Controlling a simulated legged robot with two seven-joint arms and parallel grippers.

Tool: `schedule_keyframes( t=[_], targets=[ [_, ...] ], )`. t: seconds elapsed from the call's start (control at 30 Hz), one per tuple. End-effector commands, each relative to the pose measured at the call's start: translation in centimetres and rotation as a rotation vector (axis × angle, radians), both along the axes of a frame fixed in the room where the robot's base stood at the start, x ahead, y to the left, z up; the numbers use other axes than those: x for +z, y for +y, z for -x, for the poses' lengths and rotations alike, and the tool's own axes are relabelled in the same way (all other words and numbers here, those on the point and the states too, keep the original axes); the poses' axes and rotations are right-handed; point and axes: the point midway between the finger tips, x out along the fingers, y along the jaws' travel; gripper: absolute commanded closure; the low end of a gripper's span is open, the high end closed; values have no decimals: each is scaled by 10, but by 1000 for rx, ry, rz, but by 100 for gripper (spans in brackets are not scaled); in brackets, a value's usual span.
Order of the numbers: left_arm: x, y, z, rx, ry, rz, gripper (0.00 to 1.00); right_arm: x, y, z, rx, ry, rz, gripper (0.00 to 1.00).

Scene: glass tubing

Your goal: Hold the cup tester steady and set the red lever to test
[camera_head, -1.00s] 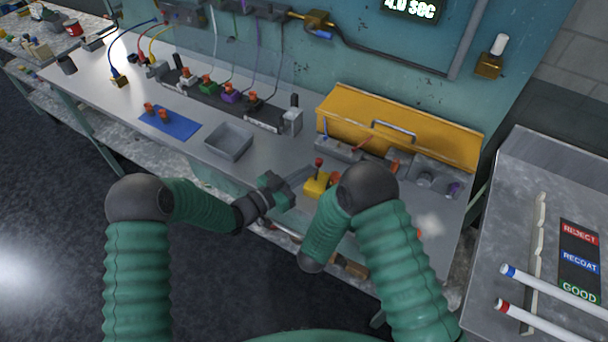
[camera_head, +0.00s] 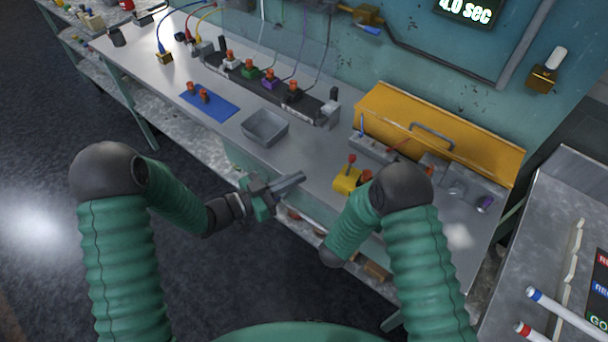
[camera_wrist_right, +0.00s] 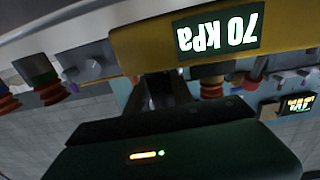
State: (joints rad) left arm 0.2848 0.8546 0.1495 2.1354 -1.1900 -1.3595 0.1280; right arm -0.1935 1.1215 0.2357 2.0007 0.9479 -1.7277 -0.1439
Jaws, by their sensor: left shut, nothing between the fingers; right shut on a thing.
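The cup tester (camera_head: 347,182) is a small yellow block near the front edge of the bench. Its red lever (camera_head: 351,160) stands up from the top; its exact setting is too small to read. In the right wrist view, a yellow body (camera_wrist_right: 145,48), apparently the tester, carries an upside-down display reading 70 kPa. My right gripper (camera_wrist_right: 165,88) is shut on it from the near side. In the head view my right forearm hides that gripper. My left gripper (camera_head: 298,179) is shut and empty, left of the tester and apart from it, over the bench's front edge.
A grey tray (camera_head: 264,128) and a blue mat (camera_head: 215,101) with orange-topped parts lie further left. A yellow hinged cover (camera_head: 440,130) and grey fixtures stand behind the tester. A side table (camera_head: 545,240) with marker pens is at right. Bench between tray and tester is clear.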

Motion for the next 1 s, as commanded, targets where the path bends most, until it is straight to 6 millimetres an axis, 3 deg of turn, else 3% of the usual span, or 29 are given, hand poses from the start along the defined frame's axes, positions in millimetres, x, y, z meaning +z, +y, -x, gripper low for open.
schedule_keyframes(
  t=[0.27,0.3,0.5,0.83,1.0],
  targets=[
    [0,0,0,0,0,0,100,0,1,0,1,0,0,100],
    [0,0,0,0,0,0,100,0,1,0,1,-1,-1,70],
    [0,0,0,0,0,0,100,0,0,0,1,0,0,46],
    [0,0,0,0,-1,-1,100,0,3,3,1,1,-1,46],
    [0,0,0,0,-1,-1,100,-1,22,26,6,3,0,46]
  ],
)
